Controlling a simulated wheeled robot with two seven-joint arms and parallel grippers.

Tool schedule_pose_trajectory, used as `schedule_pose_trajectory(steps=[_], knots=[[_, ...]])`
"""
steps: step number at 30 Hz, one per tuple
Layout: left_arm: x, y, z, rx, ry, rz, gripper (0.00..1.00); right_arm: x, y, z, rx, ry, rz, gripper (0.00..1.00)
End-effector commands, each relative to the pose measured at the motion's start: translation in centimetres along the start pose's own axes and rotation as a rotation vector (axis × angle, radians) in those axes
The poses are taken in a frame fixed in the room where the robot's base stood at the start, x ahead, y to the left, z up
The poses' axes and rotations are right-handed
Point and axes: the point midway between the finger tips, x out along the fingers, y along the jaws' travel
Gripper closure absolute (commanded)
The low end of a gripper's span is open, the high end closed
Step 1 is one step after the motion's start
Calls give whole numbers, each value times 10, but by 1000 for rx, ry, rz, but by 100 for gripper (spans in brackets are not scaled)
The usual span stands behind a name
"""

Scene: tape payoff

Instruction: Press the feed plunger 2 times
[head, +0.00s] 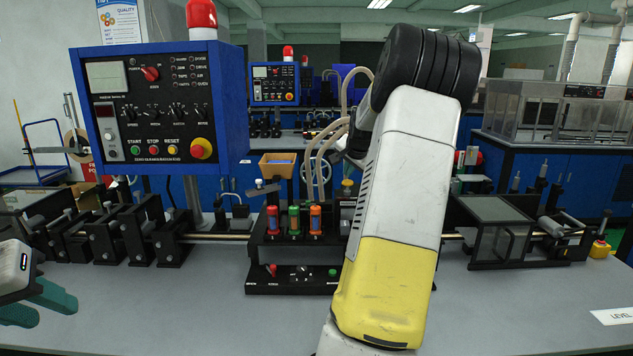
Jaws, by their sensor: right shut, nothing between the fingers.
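I cannot pick out for certain which part is the feed plunger. Three small upright cylinders, red (273,219), green (294,219) and orange (315,219), stand on a black block in the middle of the bench machine. A black control strip (290,287) with a red knob and a green button lies in front of them. My left gripper (42,306) is at the lower left edge, its teal fingers apart and empty, well away from the cylinders. My right arm rises across the centre and hides part of the machine. My right gripper is hidden behind it.
A blue control panel (165,105) with a red beacon (202,16) stands at the left. Black roller stands (140,235) line the left side, and a black framed unit (495,235) stands at the right. The grey bench top (180,310) is clear in front.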

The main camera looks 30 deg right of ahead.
Motion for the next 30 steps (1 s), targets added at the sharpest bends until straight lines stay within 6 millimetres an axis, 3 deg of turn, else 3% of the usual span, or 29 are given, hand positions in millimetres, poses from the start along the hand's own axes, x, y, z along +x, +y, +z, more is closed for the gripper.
schedule_pose_trajectory(steps=[30], knots=[[0, 0, 0, 0, 0, 0, 64, 8, 5, 6, -1, 0, 0, 100]])
